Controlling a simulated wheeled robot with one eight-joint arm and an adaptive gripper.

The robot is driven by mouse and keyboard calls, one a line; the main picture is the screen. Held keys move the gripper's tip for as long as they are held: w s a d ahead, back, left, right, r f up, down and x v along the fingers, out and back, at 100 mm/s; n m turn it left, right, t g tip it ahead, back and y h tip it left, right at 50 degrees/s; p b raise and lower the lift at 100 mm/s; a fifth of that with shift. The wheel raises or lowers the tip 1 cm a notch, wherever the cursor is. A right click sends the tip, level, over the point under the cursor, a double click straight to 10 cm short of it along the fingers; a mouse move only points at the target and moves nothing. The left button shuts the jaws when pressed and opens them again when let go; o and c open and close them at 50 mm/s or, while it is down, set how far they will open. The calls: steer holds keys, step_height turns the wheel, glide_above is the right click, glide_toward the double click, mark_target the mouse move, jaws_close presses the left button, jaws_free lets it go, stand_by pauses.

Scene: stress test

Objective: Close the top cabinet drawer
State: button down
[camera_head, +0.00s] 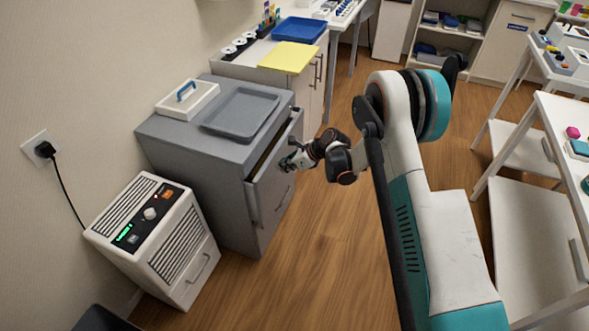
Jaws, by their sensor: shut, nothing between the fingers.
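The grey cabinet (190,163) stands against the wall at left centre. Its top drawer (270,186) is pulled partly out to the right, with a narrow dark gap between its front and the cabinet body. The drawer front has a handle on its outer face. My gripper (289,161) is shut and empty at the upper part of the drawer front. It is at or very near the drawer front; I cannot tell whether it touches. My wrist hides a little of the floor behind it.
A grey tray (238,112) and a white box with a blue handle (187,99) sit on the cabinet top. A white heater-like unit (155,238) stands in front. A white table (560,110) is at the right. Wooden floor (325,260) between is clear.

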steer(key=shift+w+a, duration=0.3)
steer(key=shift+a, duration=0.45)
